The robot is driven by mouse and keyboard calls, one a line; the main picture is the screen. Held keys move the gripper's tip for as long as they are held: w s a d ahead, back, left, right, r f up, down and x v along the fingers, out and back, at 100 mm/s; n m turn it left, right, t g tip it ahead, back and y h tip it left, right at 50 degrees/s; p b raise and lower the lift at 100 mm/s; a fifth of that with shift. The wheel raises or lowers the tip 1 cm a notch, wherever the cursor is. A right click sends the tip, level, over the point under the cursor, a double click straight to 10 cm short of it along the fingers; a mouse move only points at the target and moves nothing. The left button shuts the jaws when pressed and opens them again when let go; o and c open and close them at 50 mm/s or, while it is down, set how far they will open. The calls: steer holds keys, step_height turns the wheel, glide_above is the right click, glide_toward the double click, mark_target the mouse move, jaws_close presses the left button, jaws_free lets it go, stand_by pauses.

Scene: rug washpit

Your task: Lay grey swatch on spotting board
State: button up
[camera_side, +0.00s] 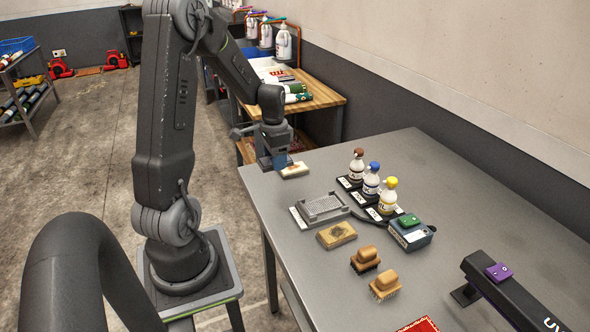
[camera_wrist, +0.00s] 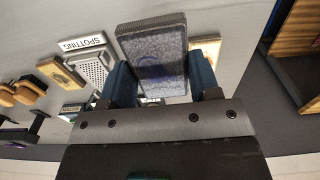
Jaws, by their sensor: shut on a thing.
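My gripper (camera_wrist: 162,84) is shut on the grey swatch (camera_wrist: 150,48), a block with a mottled grey face and dark edge, held between the two blue fingers in the wrist view. In the side view my gripper (camera_side: 274,161) is over the far left end of the table, and the swatch is hard to make out there. The spotting board (camera_side: 323,207) lies nearer the camera, apart from the gripper, with a perforated grey plate and a white label. It also shows in the wrist view (camera_wrist: 92,70), left of the swatch; its plate looks empty.
A cream stained swatch (camera_side: 295,169) is right beside the gripper. A tan stained swatch (camera_side: 337,235) lies in front of the board. Several capped bottles (camera_side: 371,184) stand behind it, with a small green-topped device (camera_side: 411,233) to the right. Two brushes (camera_side: 366,259) sit nearer the camera.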

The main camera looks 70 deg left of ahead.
steer(key=shift+s+a+r, duration=0.3)
steer(key=shift+s+r, duration=0.05)
steer(key=shift+s, duration=0.15)
steer(key=shift+s+a+r, duration=0.25)
steer(key=shift+s+r, duration=0.1)
steer(key=shift+s, duration=0.15)
steer(key=shift+d+r, duration=0.1)
steer(key=shift+r, duration=0.05)
glide_toward(323, 205)
steer(key=shift+a+f, duration=0.2)
steer(key=shift+d+f, duration=0.1)
steer(key=shift+d, duration=0.1)
steer(key=shift+f, duration=2.8)
steer(key=shift+f, duration=0.45)
steer(key=o, duration=1)
steer(key=shift+o, duration=0.5)
